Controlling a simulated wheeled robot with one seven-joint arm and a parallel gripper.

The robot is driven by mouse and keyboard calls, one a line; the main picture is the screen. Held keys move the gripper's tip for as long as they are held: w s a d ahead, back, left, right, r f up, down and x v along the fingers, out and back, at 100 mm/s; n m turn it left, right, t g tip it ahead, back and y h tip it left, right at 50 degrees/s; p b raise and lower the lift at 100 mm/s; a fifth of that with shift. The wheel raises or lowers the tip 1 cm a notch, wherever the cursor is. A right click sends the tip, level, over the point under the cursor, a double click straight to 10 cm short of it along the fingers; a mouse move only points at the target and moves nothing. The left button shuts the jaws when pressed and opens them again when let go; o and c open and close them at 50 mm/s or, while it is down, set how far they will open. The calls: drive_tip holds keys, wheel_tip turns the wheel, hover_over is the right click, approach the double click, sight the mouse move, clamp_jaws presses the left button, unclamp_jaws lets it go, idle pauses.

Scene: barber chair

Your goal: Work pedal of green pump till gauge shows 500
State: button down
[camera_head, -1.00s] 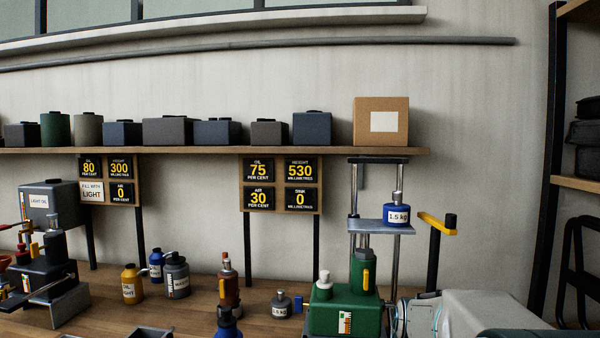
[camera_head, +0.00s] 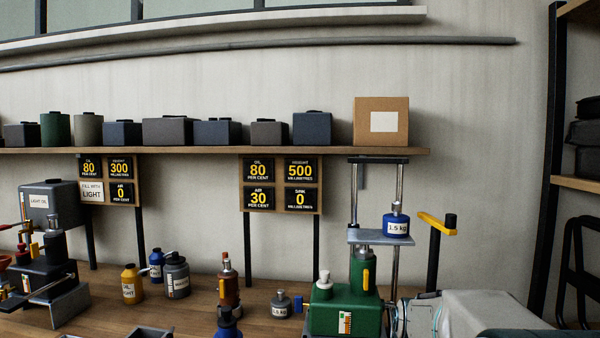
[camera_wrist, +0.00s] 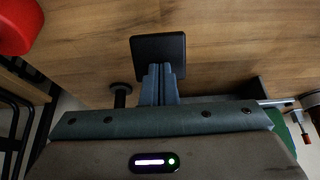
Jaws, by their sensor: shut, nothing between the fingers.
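The green pump (camera_head: 345,312) stands on the bench at the lower right in the head view. Its grey platform (camera_head: 368,238) carries a blue 1.5 kg weight (camera_head: 397,225). The gauge board (camera_head: 300,171) behind reads height 500, oil 80, air 30 and sink 0. In the wrist view, my gripper (camera_wrist: 160,72) is shut and empty, with its fingertips at the near edge of a black square pad (camera_wrist: 158,46), which looks like the pedal. I cannot tell whether they touch it. In the head view the pad and fingertips do not show.
A second gauge board (camera_head: 105,180) and a dark pump (camera_head: 45,272) are at the left. Bottles, including a yellow one (camera_head: 131,284), stand mid-bench. A post with a yellow arm (camera_head: 436,222) rises right of the pump. A red round object (camera_wrist: 15,25) shows in the wrist view.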

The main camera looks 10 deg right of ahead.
drive_tip(key=shift+s+f, duration=0.15)
drive_tip(key=shift+f, duration=0.1)
wheel_tip(320, 180, up, 10)
drive_tip(key=s+p, duration=0.1)
drive_tip(key=p, duration=0.5)
drive_tip(key=shift+s+a, duration=0.25)
drive_tip(key=shift+s, duration=0.1)
drive_tip(key=shift+r, duration=0.1)
wheel_tip(320, 180, up, 6)
drive_tip(key=p, duration=0.4)
drive_tip(key=shift+w+p, duration=0.1)
drive_tip(key=shift+p, duration=0.2)
